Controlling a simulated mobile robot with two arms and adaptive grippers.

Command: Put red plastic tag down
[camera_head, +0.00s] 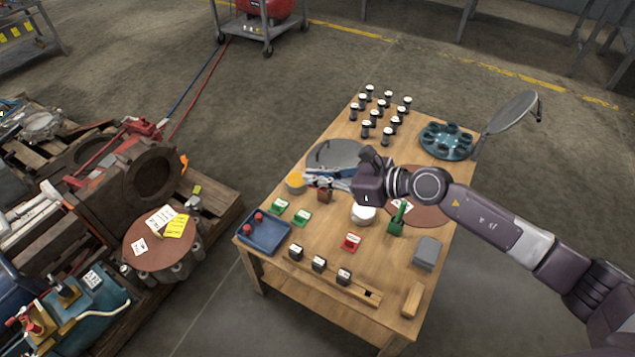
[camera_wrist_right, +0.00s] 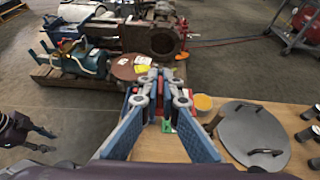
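A red plastic tag (camera_head: 351,242) with a pale label lies on the wooden table (camera_head: 385,262), near its middle front. My right gripper (camera_head: 308,177) is over the left part of the table, well away from that tag. In the right wrist view its blue-sided fingers (camera_wrist_right: 160,80) come close together at the tips. My left gripper (camera_wrist_right: 42,128) shows only at the left edge of the right wrist view, small and dark.
A blue tray (camera_head: 264,247) with red pieces sits at the table's left corner. A yellow-topped jar (camera_head: 295,181) and a grey round plate (camera_head: 338,153) are close to my right gripper. Several black bottles (camera_head: 375,117) stand at the back. A green upright piece (camera_head: 397,221) stands right of centre.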

